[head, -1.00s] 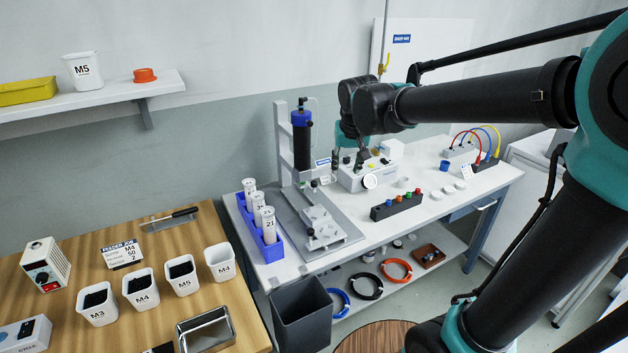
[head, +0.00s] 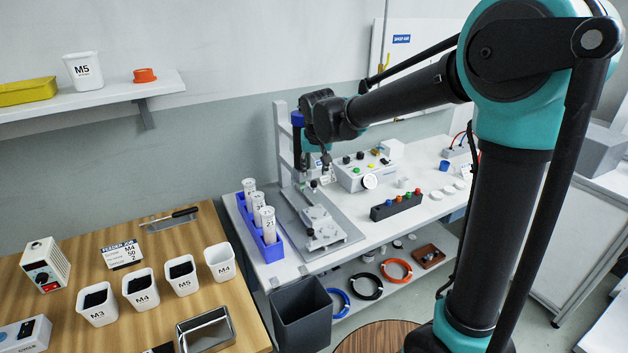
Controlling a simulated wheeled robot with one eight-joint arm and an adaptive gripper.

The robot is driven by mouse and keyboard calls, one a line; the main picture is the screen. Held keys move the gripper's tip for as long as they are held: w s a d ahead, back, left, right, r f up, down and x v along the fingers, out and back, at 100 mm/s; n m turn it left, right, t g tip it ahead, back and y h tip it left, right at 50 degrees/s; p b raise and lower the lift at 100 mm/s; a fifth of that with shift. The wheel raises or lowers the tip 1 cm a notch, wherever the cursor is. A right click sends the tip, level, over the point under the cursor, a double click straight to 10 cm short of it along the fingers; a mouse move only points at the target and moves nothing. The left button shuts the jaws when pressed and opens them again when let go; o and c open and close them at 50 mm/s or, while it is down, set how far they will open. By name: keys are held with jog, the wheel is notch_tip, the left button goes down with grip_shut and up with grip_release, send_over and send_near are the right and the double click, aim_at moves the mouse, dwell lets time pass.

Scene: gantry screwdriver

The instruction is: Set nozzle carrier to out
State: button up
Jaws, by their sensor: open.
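The gantry screwdriver stands on the white bench, with a grey upright post (head: 281,140), a blue-topped black cylinder (head: 297,130) and a metal fixture plate (head: 320,228) below. I cannot make out the nozzle carrier for certain; it is small or hidden near the foot of the cylinder. My gripper (head: 326,176) hangs in front of the gantry, just right of the post and above the fixture plate. Its fingers are small here, and it appears empty. My arm's wrist covers part of the cylinder.
A blue rack (head: 249,222) with white tubes stands left of the plate. A light control box (head: 362,176) with buttons stands to the right, and a dark strip with coloured knobs (head: 396,206) lies in front of it. A grey bin (head: 301,312) stands below the bench.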

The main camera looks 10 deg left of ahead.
aim_at(314, 182)
jog(key=shift+x, duration=3.15)
grip_shut()
